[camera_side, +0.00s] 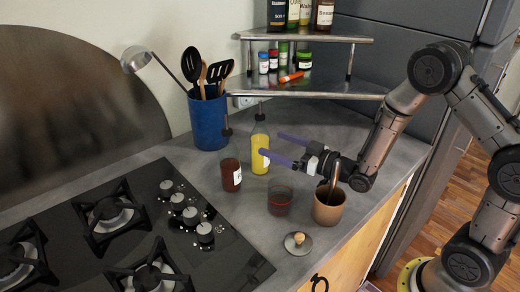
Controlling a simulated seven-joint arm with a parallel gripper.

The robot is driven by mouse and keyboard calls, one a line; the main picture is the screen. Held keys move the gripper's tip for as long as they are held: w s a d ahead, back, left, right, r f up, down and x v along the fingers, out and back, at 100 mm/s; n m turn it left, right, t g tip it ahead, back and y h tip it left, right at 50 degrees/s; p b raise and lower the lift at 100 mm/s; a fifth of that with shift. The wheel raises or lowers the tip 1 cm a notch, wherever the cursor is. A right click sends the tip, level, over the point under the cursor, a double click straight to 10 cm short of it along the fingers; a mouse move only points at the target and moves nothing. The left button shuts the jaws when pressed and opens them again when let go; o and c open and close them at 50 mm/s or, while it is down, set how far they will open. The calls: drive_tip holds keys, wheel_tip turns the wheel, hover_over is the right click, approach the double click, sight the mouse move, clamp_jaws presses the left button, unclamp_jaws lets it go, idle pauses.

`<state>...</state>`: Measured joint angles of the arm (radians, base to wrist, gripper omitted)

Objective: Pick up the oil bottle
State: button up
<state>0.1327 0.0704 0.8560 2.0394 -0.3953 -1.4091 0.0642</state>
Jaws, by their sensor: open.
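The oil bottle (257,165) stands upright on the grey counter, filled with yellow liquid, with a white label and a thin spout on top. My gripper (271,144) reaches in from the right with its two purple fingers spread apart. The near fingertip overlaps the bottle's right side in the picture. The far fingertip is behind and to the right of the bottle's upper part. Nothing is held between the fingers. I cannot tell whether a finger touches the bottle.
A dark red bottle (231,175) stands just left of the oil bottle. A dark red glass (280,202), a tan cup (328,212) and a round lid (298,244) are in front. A blue utensil holder (207,122), stove (125,235) and corner shelf (320,88) surround the counter.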

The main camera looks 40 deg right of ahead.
sight(252, 134)
drive_tip(key=x, duration=0.8)
drive_tip(key=shift+w+a, duration=0.1)
drive_tip(key=shift+w, duration=0.25)
clamp_jaws()
drive_tip(key=shift+r, duration=0.1)
